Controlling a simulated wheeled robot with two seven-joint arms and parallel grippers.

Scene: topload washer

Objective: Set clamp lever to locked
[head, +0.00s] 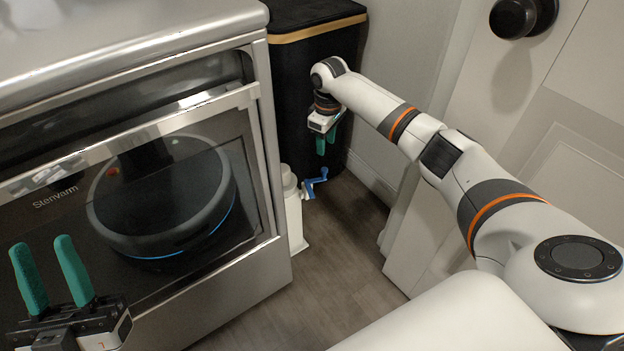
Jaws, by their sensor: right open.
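A blue lever (315,183) with a bent, crank-like shape sticks out to the right from a narrow white device (293,212) on the floor, beside the steel appliance. It is the only lever I see; its lock setting cannot be read from here. My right gripper (325,146) has teal fingers pointing down. It is open and empty, above the blue lever in the picture and apart from it. My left gripper (52,262) is at the lower left, in front of the appliance, with its two teal fingers pointing up, spread and empty.
The steel appliance (268,262) with a glass front fills the left; a dark round object (165,205) shows behind the glass. A tall black container (300,75) with a wooden rim stands behind the lever. A white door (560,110) is at the right. The wood floor (335,265) in front is clear.

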